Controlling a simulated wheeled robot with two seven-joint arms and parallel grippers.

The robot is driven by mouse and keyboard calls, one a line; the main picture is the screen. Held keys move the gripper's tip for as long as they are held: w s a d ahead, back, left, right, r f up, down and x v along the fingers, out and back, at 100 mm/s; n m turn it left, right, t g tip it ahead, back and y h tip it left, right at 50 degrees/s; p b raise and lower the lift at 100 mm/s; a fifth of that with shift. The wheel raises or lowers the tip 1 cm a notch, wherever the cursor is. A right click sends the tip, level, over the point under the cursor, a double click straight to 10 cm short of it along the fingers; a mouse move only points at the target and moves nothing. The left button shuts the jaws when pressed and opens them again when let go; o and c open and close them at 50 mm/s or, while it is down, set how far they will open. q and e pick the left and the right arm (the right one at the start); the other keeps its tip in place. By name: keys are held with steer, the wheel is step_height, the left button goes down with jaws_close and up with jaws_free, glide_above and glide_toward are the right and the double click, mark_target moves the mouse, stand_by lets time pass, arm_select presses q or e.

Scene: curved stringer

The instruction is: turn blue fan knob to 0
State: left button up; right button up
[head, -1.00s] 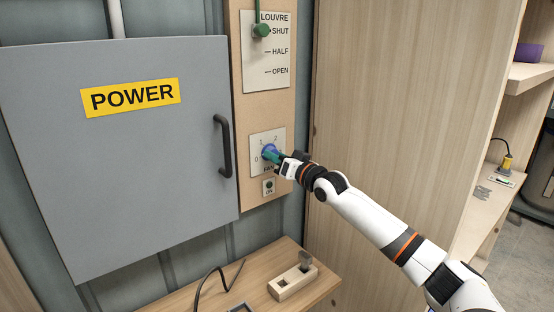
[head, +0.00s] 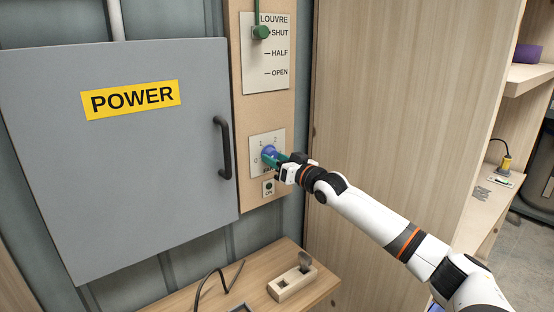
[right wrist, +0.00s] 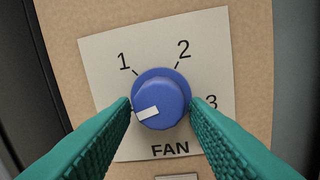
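The blue fan knob (right wrist: 166,92) sits on a pale plate (right wrist: 105,60) marked 1, 2, 3 and FAN. Its white pointer (right wrist: 147,113) points left and slightly down, towards the left finger, which covers that part of the dial in the right wrist view. In the head view the knob (head: 268,152) is partly behind my right gripper (head: 277,160), and a 0 shows at the plate's left. The green fingers of my right gripper (right wrist: 161,104) lie at the knob's left and right edges and appear to touch it. My left gripper is not in view.
A grey POWER cabinet (head: 120,190) with a black handle (head: 223,147) stands left of the panel. A wooden wall (head: 400,90) rises at the right.

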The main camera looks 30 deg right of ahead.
steer(key=shift+o, duration=1)
steer(key=shift+r, duration=0.1)
steer(key=shift+s, duration=0.1)
steer(key=s+d+b, duration=0.1)
steer(key=s+b, duration=0.2)
steer(key=s, duration=0.8)
steer(key=shift+s+d+f, duration=0.3)
steer(key=shift+d, duration=0.05)
